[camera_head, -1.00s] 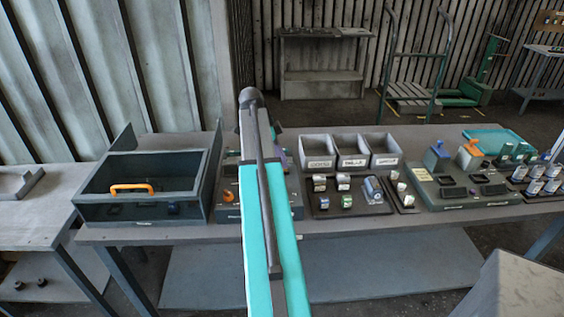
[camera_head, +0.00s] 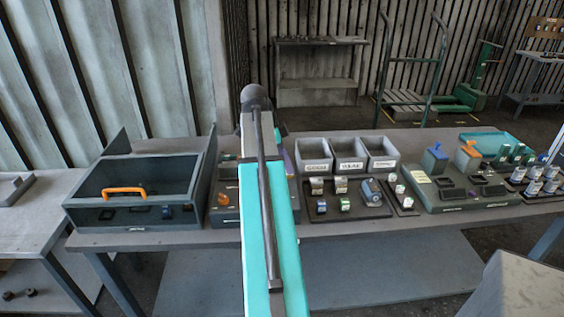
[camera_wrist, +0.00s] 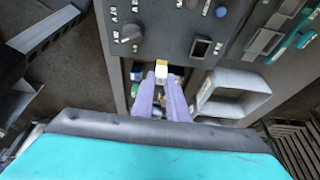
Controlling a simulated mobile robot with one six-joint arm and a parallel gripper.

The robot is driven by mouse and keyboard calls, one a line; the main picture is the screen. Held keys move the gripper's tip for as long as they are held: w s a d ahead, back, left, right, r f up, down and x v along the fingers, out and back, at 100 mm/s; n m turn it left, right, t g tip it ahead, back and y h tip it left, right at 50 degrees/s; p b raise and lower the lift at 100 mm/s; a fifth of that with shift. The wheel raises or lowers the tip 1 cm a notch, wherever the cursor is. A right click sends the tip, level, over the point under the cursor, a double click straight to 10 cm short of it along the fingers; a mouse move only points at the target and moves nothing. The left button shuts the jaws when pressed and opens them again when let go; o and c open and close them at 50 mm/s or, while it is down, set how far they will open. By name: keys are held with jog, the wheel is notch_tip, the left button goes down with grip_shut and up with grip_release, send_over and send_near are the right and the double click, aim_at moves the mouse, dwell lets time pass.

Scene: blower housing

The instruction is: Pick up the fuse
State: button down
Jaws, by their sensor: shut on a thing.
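In the wrist view, my gripper (camera_wrist: 161,84) has two purple fingers that are shut on a small block with a white front and a yellow top, which I take as the fuse (camera_wrist: 161,69). The fuse sits between the fingertips, in front of a dark grey panel (camera_wrist: 155,48) with labels, a round knob and a square socket. I cannot tell whether the fuse touches the panel. In the head view, my own arm covers most of this panel and hides the fuse and fingertips.
A dark open box with an orange handle (camera_head: 124,192) stands left of my arm. Grey bins (camera_head: 348,166), a tray of small parts (camera_head: 325,209) and a green-grey fixture (camera_head: 440,196) stand to the right on the workbench (camera_head: 420,222). The bench's front strip is clear.

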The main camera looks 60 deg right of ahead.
jog(key=s+a+b, duration=0.1)
jog(key=s+a, duration=0.3)
jog(key=s, duration=0.3)
jog(key=shift+s+a+r+b, duration=0.3)
jog(key=shift+a+r+b, duration=0.05)
jog(key=shift+a+r, duration=0.05)
dwell(0.6)
